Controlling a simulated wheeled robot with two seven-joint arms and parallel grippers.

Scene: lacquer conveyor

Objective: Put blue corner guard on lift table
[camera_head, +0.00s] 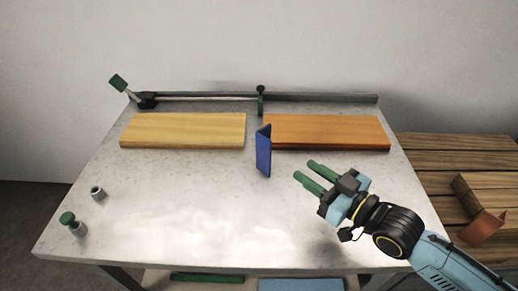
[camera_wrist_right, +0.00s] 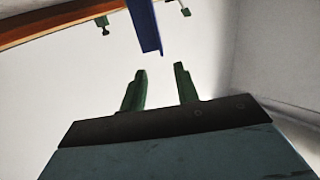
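The blue corner guard (camera_head: 263,152) stands upright near the middle of the grey lift table (camera_head: 190,195), at the gap between two boards. It also shows at the top of the right wrist view (camera_wrist_right: 144,22). My right gripper (camera_head: 306,170) is just right of the guard, its green fingers pointing toward it. In the right wrist view the fingers (camera_wrist_right: 160,72) are apart with nothing between them, and the guard is ahead of them. My left gripper is not in view.
A yellow board (camera_head: 185,130) and an orange board (camera_head: 327,132) lie along the back, before a metal rail (camera_head: 210,97). A clamp (camera_head: 146,99) stands at back left. A slatted wooden surface (camera_head: 450,160) is at right. The table's front middle is clear.

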